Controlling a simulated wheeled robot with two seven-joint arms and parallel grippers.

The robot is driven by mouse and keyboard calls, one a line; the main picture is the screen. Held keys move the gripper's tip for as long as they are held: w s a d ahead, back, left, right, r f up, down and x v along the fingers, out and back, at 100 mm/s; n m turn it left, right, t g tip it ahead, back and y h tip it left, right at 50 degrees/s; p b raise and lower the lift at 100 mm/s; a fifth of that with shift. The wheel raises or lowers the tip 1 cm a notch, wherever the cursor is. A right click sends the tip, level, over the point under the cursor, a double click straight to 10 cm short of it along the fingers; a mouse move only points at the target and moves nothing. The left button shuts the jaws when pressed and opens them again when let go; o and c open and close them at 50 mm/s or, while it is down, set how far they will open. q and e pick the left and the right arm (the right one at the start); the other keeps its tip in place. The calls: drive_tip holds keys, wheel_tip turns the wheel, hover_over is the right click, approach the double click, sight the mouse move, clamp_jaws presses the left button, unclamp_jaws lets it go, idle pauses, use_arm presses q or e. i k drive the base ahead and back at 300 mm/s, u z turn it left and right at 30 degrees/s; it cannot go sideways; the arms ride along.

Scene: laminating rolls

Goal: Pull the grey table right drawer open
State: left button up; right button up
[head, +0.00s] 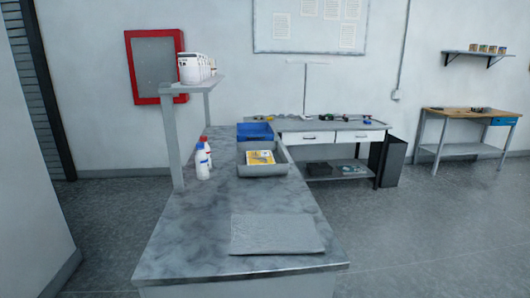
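A grey table (292,125) stands against the back wall, beyond the long counter. It has two white drawer fronts side by side under its top. The right drawer (374,136) has a small dark handle and looks shut, flush with the table front. The left drawer (325,137) also looks shut. The table's left part is partly hidden by the bins on the counter. Neither of my grippers is in view.
A long marbled counter (180,240) fills the foreground, with a grey mat (275,235), a grey bin (270,169), a blue bin (256,131) and white bottles (202,163). A black bin (391,162) stands right of the grey table. Floor (430,230) to the right is clear.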

sight(364, 135)
drive_tip(key=z, duration=1.95)
drive_tip(key=i, duration=3.15)
drive_tip(key=u, duration=1.2)
drive_tip(key=i, duration=3.85)
